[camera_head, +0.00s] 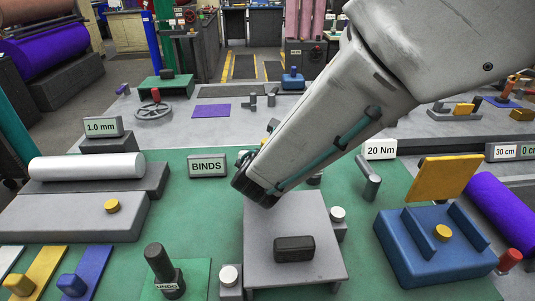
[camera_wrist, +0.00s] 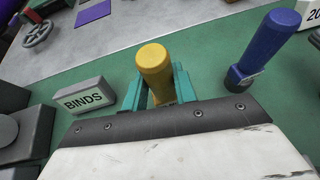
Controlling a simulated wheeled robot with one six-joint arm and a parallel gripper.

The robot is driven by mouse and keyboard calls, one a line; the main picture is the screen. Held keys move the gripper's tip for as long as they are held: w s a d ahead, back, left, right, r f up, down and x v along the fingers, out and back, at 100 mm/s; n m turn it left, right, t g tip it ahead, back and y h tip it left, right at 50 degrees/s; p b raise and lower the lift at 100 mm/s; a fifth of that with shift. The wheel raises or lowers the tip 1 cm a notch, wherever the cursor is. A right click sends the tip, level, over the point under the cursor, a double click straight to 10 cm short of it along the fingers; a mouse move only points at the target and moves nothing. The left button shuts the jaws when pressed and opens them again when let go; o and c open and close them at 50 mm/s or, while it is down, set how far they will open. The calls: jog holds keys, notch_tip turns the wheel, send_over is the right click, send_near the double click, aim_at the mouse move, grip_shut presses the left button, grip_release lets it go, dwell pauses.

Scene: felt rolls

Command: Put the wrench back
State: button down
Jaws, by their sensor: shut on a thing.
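My gripper (camera_wrist: 160,94) has teal fingers and is shut on a yellow rounded handle (camera_wrist: 154,66) in the wrist view. The handle stands up between the fingers, and its lower end is hidden by the gripper. I cannot tell from its visible part whether it is the wrench. To its right stands a blue handle (camera_wrist: 262,45) with a grey lower part, tilted and apart from my gripper. In the head view my arm hides most of the gripper and what it holds.
A BINDS sign (camera_head: 208,166) stands left of my gripper, and a 20 Nm sign (camera_head: 380,149) to the right. A grey T-shaped piece (camera_head: 369,178) stands below that sign. A grey plate (camera_head: 320,262) with a dark block (camera_head: 294,249) lies in front. A blue fixture (camera_head: 433,262) stands right.

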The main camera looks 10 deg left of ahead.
jog(key=shift+f, duration=0.5)
jog(key=c, duration=1)
grip_release()
jog(key=shift+c, duration=0.2)
jog(key=v, duration=0.7)
jog(key=shift+s+r, duration=0.2)
jog(key=shift+s, duration=0.1)
jog(key=shift+d, duration=0.1)
